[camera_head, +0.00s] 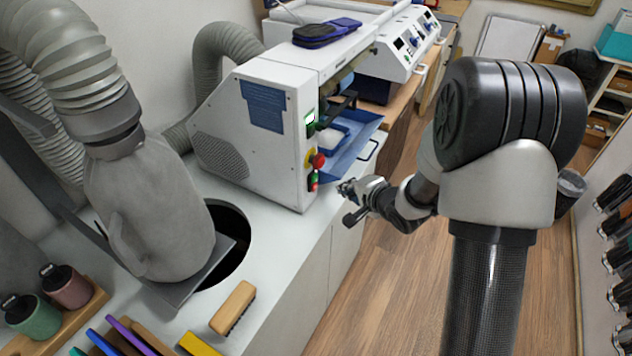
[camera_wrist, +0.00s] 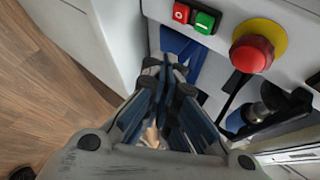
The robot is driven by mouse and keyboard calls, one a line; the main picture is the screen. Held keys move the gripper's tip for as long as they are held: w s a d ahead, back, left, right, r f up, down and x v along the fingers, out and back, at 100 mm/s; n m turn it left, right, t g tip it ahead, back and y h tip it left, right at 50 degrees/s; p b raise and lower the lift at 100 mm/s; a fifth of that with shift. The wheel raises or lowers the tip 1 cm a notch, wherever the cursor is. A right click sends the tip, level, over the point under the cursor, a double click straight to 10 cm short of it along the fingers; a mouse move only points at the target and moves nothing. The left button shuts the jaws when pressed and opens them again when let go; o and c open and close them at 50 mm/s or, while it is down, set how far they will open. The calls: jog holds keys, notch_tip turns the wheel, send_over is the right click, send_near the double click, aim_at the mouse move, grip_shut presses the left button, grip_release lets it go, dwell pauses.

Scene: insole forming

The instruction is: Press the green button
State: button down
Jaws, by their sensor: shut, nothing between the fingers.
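The green button (camera_wrist: 205,21) is a small square key beside a red key (camera_wrist: 181,12) on the front panel of a white machine (camera_head: 258,130). In the head view the green button (camera_head: 314,187) looks tiny, low on the panel's edge. My gripper (camera_wrist: 166,68) is shut and empty, its fingertips just below the two keys in the wrist view. In the head view my gripper (camera_head: 345,188) is in front of the panel, right of the button. A gap shows between the fingertips and the button.
A red mushroom knob on a yellow base (camera_wrist: 251,54) sticks out close to the keys; it also shows in the head view (camera_head: 317,160). A blue tray (camera_head: 355,145) juts from the machine above my gripper. Open wooden floor (camera_head: 390,290) lies in front of the cabinet.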

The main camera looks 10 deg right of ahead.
aim_at(315, 178)
jog(key=shift+w+a, duration=0.7)
jog(key=shift+a, duration=0.25)
jog(key=shift+w+a, duration=0.65)
jog(key=shift+a, duration=0.3)
jog(key=shift+w+a, duration=0.25)
jog(key=shift+a, duration=0.1)
